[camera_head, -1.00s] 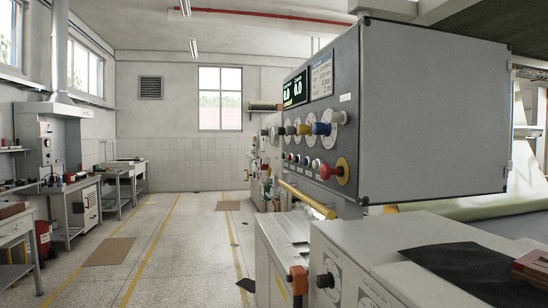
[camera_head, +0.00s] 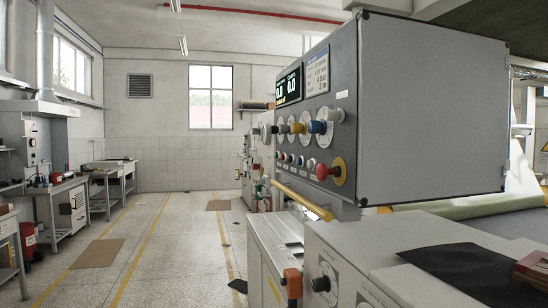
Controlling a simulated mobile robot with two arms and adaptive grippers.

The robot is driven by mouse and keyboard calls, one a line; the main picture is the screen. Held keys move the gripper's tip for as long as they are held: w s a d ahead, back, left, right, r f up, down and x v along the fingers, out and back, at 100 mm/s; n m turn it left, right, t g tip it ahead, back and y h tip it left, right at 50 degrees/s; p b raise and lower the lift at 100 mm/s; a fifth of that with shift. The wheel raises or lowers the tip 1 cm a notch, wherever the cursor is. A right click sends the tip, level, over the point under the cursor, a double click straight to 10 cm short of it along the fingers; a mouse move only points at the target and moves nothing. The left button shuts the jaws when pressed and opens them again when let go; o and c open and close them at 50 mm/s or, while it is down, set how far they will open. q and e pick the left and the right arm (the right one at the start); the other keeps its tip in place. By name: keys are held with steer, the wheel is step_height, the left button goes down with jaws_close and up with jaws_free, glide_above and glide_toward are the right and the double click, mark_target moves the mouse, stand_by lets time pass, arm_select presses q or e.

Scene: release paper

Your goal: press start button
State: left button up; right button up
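A grey control box (camera_head: 430,110) stands at the right of the head view, its panel facing left and seen at a slant. The panel has a row of coloured knobs (camera_head: 299,128) and, below it, a row of small push buttons (camera_head: 296,159). A large red mushroom button (camera_head: 327,170) on a yellow disc sits at the near lower corner. The button labels are too small to read, so I cannot tell which one is start. Neither of my grippers is in view.
A machine body (camera_head: 350,245) with a black dial (camera_head: 321,284) and an orange block (camera_head: 291,281) stands below the box. A yellow bar (camera_head: 300,200) runs under the panel. Workbenches (camera_head: 62,205) line the left.

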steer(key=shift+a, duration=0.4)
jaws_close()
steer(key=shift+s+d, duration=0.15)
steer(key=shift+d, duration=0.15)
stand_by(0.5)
